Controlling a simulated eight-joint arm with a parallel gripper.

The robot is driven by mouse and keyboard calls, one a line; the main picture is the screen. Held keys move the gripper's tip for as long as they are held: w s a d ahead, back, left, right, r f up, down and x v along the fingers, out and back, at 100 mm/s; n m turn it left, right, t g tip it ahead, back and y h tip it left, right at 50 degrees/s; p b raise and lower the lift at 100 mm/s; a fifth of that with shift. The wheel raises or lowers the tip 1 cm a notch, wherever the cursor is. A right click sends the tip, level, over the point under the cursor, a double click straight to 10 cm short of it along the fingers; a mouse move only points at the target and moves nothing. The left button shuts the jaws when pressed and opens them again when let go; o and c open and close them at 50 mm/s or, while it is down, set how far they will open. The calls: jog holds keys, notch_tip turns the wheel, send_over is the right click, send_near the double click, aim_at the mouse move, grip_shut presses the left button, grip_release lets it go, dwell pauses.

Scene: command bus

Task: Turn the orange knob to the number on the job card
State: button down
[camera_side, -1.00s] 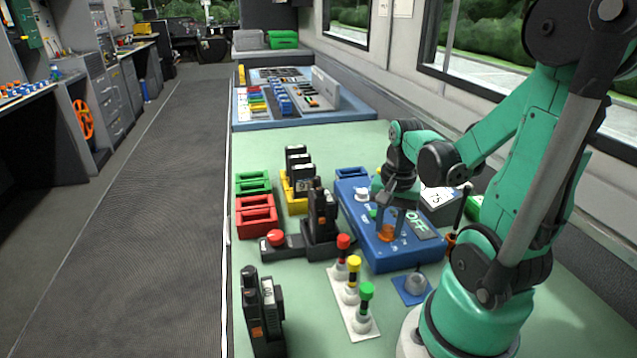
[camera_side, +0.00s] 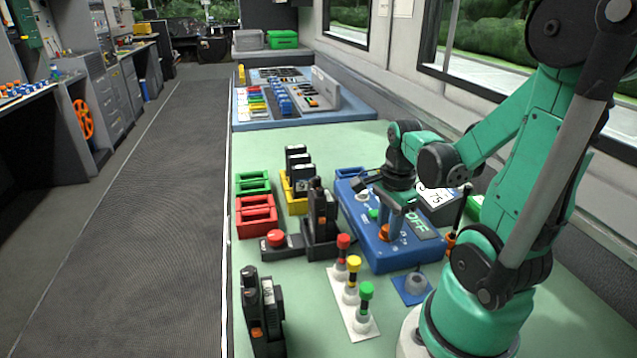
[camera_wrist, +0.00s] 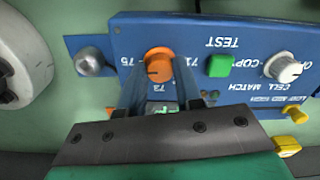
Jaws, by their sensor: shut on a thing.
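The orange knob (camera_side: 384,232) sits on the blue panel box (camera_side: 395,257). It also shows in the wrist view (camera_wrist: 158,60), with the printed numbers 75, 71 and 73 around it. A small dark mark shows on its face, too small to tell which number it points at. My gripper (camera_side: 385,226) points down and is shut on the knob, one finger on each side of it in the wrist view (camera_wrist: 158,75). The job card (camera_side: 437,197) stands behind my gripper on a dark block and appears to read 75; my arm hides part of it.
A green button (camera_wrist: 219,66) and a white knob (camera_wrist: 284,67) are on the same panel. A display reading OFF (camera_side: 417,223) is right of my gripper. Red, yellow and green-topped levers (camera_side: 352,290) and a black handset holder (camera_side: 320,225) stand nearby.

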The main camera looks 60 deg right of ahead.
jog(key=shift+m, duration=0.4)
jog(key=c, duration=0.6)
grip_release()
jog(key=shift+r, duration=0.1)
jog(key=shift+a+r, duration=0.1)
jog(key=shift+r, duration=2.6)
